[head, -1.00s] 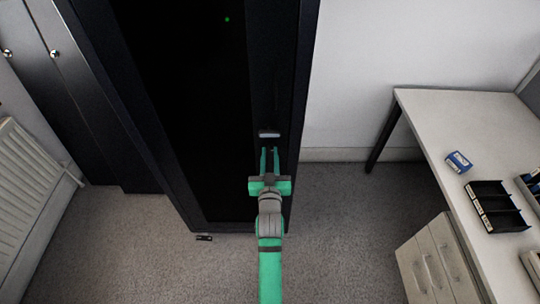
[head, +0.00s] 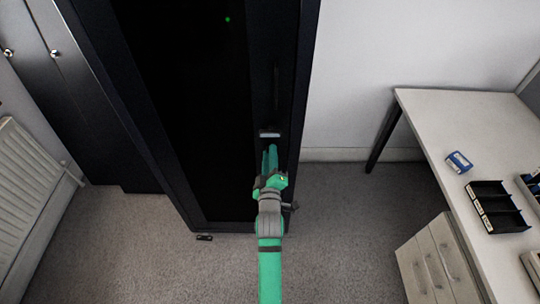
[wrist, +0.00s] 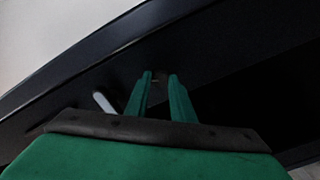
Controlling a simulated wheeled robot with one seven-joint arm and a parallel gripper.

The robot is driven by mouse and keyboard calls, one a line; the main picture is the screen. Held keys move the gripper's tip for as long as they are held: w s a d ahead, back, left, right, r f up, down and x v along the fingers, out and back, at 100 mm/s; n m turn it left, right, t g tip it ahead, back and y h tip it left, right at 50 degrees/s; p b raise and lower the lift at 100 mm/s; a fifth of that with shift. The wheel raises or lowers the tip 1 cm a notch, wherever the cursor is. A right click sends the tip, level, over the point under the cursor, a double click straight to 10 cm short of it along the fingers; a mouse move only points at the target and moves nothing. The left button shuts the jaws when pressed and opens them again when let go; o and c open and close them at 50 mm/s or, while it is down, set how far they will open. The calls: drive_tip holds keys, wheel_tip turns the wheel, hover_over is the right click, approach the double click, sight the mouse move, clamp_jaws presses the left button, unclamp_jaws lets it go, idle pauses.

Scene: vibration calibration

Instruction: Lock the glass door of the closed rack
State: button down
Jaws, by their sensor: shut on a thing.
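The tall black rack (head: 302,80) stands with its dark glass door (head: 190,100) closed. A pale handle plate (head: 269,134) sits on the door's right-hand frame; it also shows in the wrist view (wrist: 103,102). My green gripper (head: 270,148) reaches up to that frame just below the plate, its fingers turned nearly edge-on to the head camera. In the wrist view the fingertips (wrist: 160,76) are shut on a small lock key (wrist: 159,78) at the door frame. The key is tiny and mostly hidden, so its exact shape and turn cannot be told.
A desk (head: 450,110) with a blue box (head: 459,161) and a black tray (head: 496,208) stands at the right, above a drawer unit (head: 437,262). A radiator (head: 32,180) is at the left.

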drive_tip(key=n, duration=0.3)
drive_tip(key=shift+n, duration=0.5)
drive_tip(key=c, duration=1.5)
unclamp_jaws()
drive_tip(key=shift+c, duration=0.2)
drive_tip(key=shift+s, duration=0.15)
drive_tip(key=s, duration=1)
drive_tip(key=shift+s, duration=0.25)
